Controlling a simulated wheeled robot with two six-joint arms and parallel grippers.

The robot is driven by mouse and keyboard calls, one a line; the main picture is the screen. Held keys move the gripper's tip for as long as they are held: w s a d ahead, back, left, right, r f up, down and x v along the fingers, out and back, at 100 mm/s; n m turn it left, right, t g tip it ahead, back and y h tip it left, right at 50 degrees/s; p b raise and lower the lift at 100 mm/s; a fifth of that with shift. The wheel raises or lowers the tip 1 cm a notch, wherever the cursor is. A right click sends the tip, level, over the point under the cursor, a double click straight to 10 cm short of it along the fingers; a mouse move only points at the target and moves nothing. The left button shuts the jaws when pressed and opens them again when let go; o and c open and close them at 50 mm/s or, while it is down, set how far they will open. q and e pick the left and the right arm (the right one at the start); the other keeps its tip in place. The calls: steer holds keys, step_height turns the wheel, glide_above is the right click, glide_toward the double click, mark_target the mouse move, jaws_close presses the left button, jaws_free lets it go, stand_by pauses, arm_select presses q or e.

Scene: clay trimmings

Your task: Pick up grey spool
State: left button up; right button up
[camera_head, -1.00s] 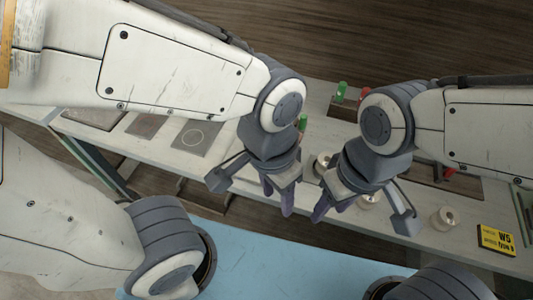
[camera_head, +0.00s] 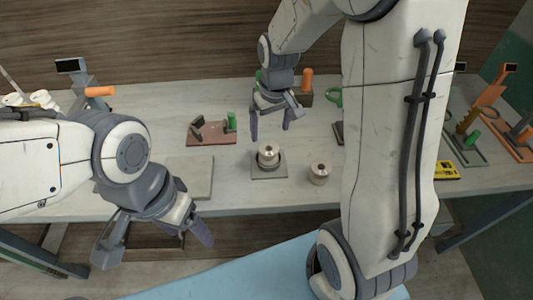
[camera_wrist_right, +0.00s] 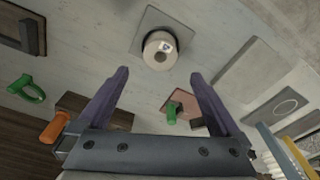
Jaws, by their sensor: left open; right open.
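A pale grey spool (camera_head: 268,153) stands upright on a dark grey square plate (camera_head: 268,173) mid-bench. A second similar spool (camera_head: 319,173) stands on the bare bench to its right. My right gripper (camera_head: 270,132) is open and empty, just behind the plate's spool in the head view, apart from it. In the right wrist view one spool (camera_wrist_right: 160,48) on a square plate (camera_wrist_right: 146,20) lies beyond and between the open fingertips (camera_wrist_right: 159,73). My left gripper (camera_head: 192,230) is open and empty at the bench's front edge, lower left.
A reddish plate (camera_head: 212,138) with a green peg (camera_head: 231,121) and dark parts lies behind left. An orange cylinder (camera_head: 307,78) stands behind my right gripper. Orange stands (camera_head: 492,95) and a yellow label (camera_head: 447,170) are at the right. My right arm hides part of the bench.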

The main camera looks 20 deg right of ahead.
mark_target(269, 148)
steer(key=f, duration=0.6)
steer(key=w+f+p, duration=0.1)
steer(key=f, duration=0.2)
steer(key=shift+f, duration=0.2)
steer(key=c, duration=1.4)
steer(key=shift+c, duration=0.9)
steer(key=shift+r, duration=0.15)
